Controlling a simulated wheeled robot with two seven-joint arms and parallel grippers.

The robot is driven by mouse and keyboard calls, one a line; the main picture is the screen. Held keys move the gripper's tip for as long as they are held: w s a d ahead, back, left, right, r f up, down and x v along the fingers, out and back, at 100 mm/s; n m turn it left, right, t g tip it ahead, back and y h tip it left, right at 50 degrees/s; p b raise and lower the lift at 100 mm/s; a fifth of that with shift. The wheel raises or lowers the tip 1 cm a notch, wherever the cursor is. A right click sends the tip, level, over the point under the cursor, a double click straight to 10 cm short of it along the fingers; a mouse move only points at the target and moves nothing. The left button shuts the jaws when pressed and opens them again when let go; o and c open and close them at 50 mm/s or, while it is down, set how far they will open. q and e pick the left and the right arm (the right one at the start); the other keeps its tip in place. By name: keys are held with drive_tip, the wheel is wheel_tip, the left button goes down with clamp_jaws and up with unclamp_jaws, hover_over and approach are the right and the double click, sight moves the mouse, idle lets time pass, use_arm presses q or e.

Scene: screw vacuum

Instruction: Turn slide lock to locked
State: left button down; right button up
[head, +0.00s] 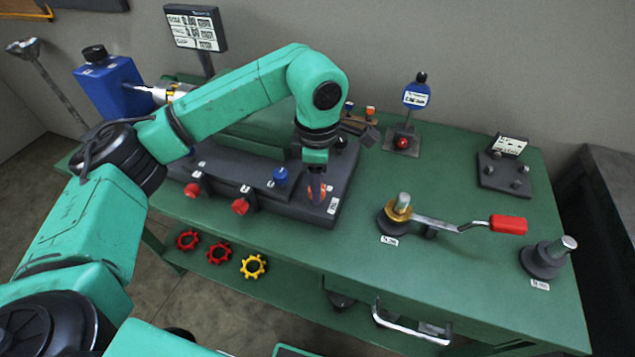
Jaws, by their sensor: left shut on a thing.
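My left gripper (316,174) reaches down from above onto the right end of the dark grey machine base (255,209). It is shut on a small orange-red part, which I take to be the slide lock (317,191). The fingers hide much of this part, so I cannot tell its exact setting. My right gripper is not in view.
On the base are a blue knob (280,176) and two red knobs (240,206), left of the gripper. A red-handled crank (508,224) lies to the right on the green table (430,275). A gauge (416,95) stands behind.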

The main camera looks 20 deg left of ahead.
use_arm(q)
drive_tip(key=shift+c, duration=2.2)
unclamp_jaws()
drive_tip(key=shift+r, duration=0.1)
wheel_tip(320, 180, up, 8)
drive_tip(key=shift+f+b, duration=0.1)
drive_tip(key=shift+b, duration=0.2)
wheel_tip(320, 180, up, 7)
drive_tip(key=p, duration=0.1)
drive_tip(key=shift+p, duration=0.3)
drive_tip(key=shift+f, duration=0.1)
